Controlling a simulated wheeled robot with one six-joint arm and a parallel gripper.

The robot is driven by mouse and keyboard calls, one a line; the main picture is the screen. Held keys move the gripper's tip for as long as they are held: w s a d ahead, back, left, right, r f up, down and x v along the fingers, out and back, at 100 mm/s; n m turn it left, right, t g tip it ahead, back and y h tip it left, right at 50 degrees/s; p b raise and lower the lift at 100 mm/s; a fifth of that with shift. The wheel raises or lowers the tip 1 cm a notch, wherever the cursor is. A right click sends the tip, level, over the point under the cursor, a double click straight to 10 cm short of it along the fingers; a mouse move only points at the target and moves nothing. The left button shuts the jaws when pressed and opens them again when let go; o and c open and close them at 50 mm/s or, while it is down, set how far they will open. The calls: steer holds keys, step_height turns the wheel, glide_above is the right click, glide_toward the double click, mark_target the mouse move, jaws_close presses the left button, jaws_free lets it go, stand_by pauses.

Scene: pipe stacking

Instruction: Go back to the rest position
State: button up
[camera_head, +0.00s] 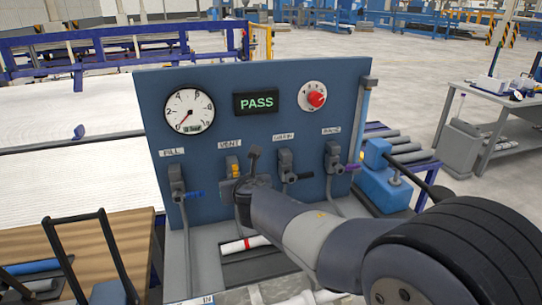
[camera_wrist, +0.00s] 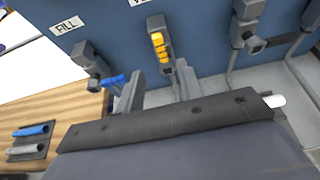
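My gripper (camera_wrist: 158,88) is open in the wrist view, its two grey fingers apart with nothing seen between them. The yellow handle of the VENT valve (camera_wrist: 159,48) is just beyond the fingertips. In the head view my arm reaches from the lower right to the blue test panel (camera_head: 210,75). My gripper (camera_head: 246,172) is in front of the VENT valve there and partly hides it. I cannot tell whether it touches the valve.
The FILL valve (camera_head: 177,182) with a blue handle is left of my gripper. The DRAIN valve (camera_head: 287,168) with a black handle is close on the right. A white pipe with a red band (camera_head: 246,245) lies below. The display (camera_head: 256,101) reads PASS.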

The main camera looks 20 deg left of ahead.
mark_target(237, 173)
steer(key=p+x, duration=0.1)
steer(key=x, duration=0.9)
steer(key=shift+w+a, duration=0.15)
steer(key=shift+w, duration=0.2)
steer(key=shift+s, duration=0.15)
steer(key=b+v, duration=0.1)
steer(key=v, duration=0.9)
steer(key=p+x, duration=0.1)
steer(key=x, duration=0.8)
steer(key=shift+w+a+f, duration=0.15)
steer(key=shift+w, duration=0.2)
steer(key=shift+w+f, duration=0.2)
steer(key=shift+w, duration=0.1)
steer(key=shift+w+d+m+y+b, duration=0.1)
steer(key=shift+d+m+y+b, duration=0.35)
steer(key=shift+m, duration=0.35)
steer(key=shift+g, duration=0.3)
steer(key=shift+r, duration=0.15)
